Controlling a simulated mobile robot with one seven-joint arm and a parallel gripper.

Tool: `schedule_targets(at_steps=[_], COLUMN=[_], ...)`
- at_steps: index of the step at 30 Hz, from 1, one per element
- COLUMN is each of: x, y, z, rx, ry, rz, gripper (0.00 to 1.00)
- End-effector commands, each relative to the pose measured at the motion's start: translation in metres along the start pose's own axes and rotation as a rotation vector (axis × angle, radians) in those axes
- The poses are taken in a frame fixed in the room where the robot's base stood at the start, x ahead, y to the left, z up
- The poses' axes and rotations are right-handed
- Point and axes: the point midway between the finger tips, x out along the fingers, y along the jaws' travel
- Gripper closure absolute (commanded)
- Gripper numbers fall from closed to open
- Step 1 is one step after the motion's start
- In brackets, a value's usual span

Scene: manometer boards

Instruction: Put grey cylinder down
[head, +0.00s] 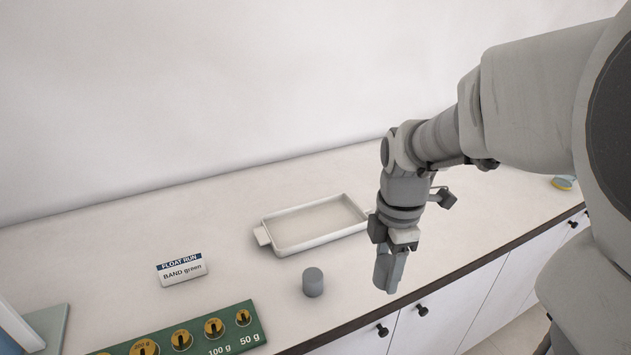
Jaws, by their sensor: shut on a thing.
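My gripper (389,273) points down near the counter's front edge, right of the tray's near corner. It is shut on a grey thing, taken as the grey cylinder; its outline merges with the grey fingers and is mostly hidden. I cannot tell from this view how high it is above the counter. Another short grey cylinder (313,282) stands upright on the counter, left of my gripper and apart from it.
A white tray (263,236) lies empty behind the standing cylinder. A sign (182,269) reads "FLOAT RUN, BAND green". A green board (258,330) with brass weights lies at the front left. The counter (440,235) is clear right of my gripper.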

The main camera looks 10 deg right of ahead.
Motion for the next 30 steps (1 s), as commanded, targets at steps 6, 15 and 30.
schedule_targets(at_steps=[6, 15, 30], x=[0.018, 0.051, 0.087], y=[0.026, 0.08, 0.111], z=[-0.008, -0.024, -0.032], rx=[-0.002, -0.003, 0.0], ry=[0.002, 0.002, 0.0], rz=[-0.003, -0.002, -0.003], gripper=[1.0, 1.0, 1.0])
